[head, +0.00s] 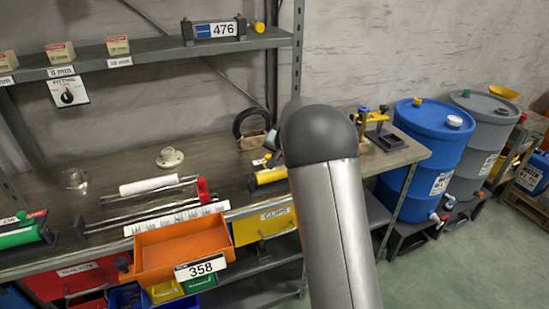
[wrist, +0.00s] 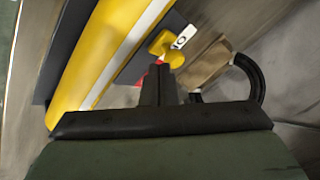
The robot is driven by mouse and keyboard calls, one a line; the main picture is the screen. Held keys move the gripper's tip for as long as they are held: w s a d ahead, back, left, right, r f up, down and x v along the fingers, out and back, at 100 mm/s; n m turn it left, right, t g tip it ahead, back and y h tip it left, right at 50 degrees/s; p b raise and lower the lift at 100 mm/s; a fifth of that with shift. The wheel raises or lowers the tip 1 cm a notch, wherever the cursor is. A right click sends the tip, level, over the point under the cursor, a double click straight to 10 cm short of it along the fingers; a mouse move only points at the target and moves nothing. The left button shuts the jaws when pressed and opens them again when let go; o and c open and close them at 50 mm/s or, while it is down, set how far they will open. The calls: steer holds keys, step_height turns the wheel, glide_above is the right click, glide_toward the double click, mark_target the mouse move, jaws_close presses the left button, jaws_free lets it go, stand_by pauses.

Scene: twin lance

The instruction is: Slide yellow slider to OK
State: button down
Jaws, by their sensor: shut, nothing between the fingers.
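A yellow cylinder with a white stripe (wrist: 110,45) lies on a dark base in the wrist view; it also shows on the bench in the head view (head: 268,176), partly behind my arm. A yellow slider knob (wrist: 165,46) sits beside it, next to a white label (wrist: 184,37) with dark marking I cannot fully read. A small red patch shows by my fingertips. My gripper (wrist: 158,70) is shut and empty, its tips right at the knob's near side; I cannot tell whether they touch. In the head view my arm hides the gripper.
A brown block (wrist: 203,66) and a black coil (wrist: 250,75) lie close beyond the knob. In the head view, an orange bin (head: 183,250) hangs at the bench front, a white roller (head: 150,186) lies left, and a yellow clamp (head: 367,118) stands right.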

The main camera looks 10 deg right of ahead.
steer(key=p+v, duration=0.1)
steer(key=v, duration=0.6)
steer(key=shift+s+r, duration=0.1)
steer(key=shift+s, duration=0.05)
